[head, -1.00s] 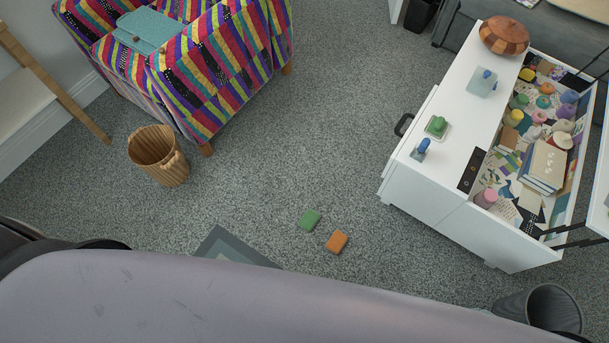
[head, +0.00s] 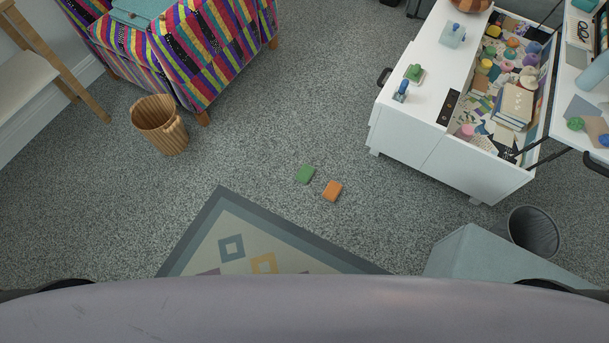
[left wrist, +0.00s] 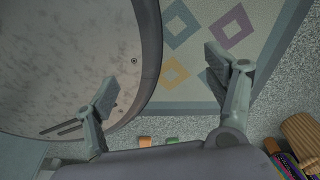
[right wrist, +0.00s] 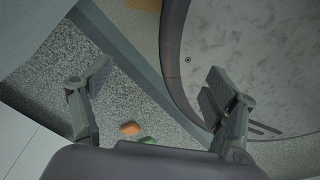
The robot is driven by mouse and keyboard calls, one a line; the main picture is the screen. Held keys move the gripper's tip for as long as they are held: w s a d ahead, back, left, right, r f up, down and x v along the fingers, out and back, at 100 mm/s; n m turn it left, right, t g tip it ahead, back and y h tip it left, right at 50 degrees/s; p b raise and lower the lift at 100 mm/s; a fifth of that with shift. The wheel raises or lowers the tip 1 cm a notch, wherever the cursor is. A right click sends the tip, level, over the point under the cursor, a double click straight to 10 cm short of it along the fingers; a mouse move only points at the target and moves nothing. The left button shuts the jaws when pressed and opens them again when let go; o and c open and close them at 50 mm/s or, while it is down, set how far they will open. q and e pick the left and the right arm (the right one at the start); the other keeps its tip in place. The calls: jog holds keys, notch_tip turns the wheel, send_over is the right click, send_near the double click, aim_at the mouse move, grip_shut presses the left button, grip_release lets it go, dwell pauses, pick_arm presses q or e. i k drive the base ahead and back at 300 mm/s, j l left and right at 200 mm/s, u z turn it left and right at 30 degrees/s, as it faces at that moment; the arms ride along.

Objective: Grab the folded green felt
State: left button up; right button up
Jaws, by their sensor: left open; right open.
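The folded green felt (head: 306,174) lies on the grey carpet in the head view, just left of a folded orange piece (head: 332,190). The green felt also shows small in the right wrist view (right wrist: 148,141), below the orange piece (right wrist: 130,128). In the left wrist view the green felt (left wrist: 172,141) is partly cut off at the lower edge, beside the orange piece (left wrist: 145,141). My left gripper (left wrist: 165,85) is open and empty. My right gripper (right wrist: 150,85) is open and empty. Neither gripper touches the felt, and neither shows in the head view.
A patterned rug (head: 225,212) lies in front, near my base. A white drawer cabinet (head: 405,136) with an open, cluttered drawer stands right. A wicker basket (head: 160,126) and striped armchair (head: 190,60) stand left. A dark bin (head: 533,233) is at right. Carpet around the felt is clear.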

aim_at(306, 171)
jog(key=z, duration=0.55)
jog(key=i+j+z, duration=0.15)
jog(key=j+z, duration=0.2)
jog(key=j, duration=0.2)
jog(key=i+j+z, duration=0.15)
jog(key=j+z, duration=0.15)
jog(key=j, duration=0.25)
jog(key=j+z, duration=0.35)
jog(key=j, duration=0.2)
